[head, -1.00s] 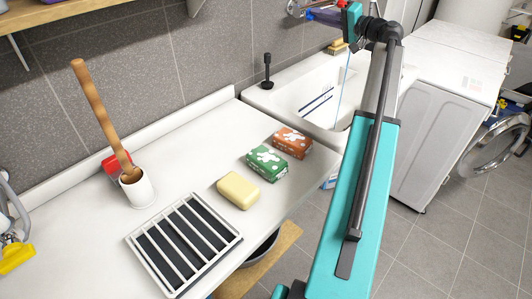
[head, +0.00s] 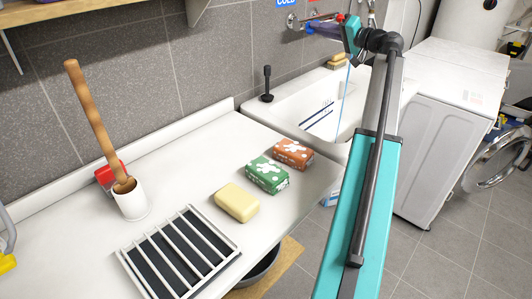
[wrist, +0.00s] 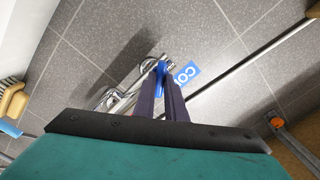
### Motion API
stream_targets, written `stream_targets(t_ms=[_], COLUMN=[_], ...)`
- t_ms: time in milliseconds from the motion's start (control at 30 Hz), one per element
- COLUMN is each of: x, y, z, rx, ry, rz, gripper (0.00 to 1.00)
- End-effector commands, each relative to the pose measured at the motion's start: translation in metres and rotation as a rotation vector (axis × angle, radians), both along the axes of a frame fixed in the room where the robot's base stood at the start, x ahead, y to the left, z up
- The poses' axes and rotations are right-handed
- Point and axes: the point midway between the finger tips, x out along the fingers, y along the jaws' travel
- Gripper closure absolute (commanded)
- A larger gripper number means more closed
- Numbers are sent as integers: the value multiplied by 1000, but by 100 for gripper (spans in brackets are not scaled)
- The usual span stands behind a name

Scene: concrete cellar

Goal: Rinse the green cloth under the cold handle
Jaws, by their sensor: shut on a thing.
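The blue cold handle (wrist: 161,68) sits on the wall tap (wrist: 128,90), beside a blue label (wrist: 187,73). My gripper (wrist: 163,85) is shut on this handle, with its dark purple fingers on either side. In the head view my gripper (head: 312,28) is at the wall tap (head: 293,21), under the blue COLD sign (head: 287,3). A thin pale blue streak (head: 344,95), which looks like running water, drops into the white sink (head: 283,112). I see no green cloth in either view; part of the basin is hidden by my arm.
The white counter (head: 190,160) holds a green soap box (head: 267,175), an orange soap box (head: 292,154), a yellow bar (head: 237,202), a slatted rack (head: 180,255) and a wooden-handled tool in a white cup (head: 130,200). A washing machine (head: 440,140) stands right of the sink.

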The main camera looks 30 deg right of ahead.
Motion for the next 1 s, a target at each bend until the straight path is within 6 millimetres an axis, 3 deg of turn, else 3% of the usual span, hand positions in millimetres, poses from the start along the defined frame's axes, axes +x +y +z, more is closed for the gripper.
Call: stream_targets(t_ms=[700, 733, 833, 1000], x=[0, 0, 0, 0], y=[0, 0, 0, 0], z=[-3, -1, -1, 0], rx=[-142, -142, -140, -140], ry=[-33, -34, -33, -34], rz=[0, 0, 0, 1], gripper=[100, 86, 69, 66])
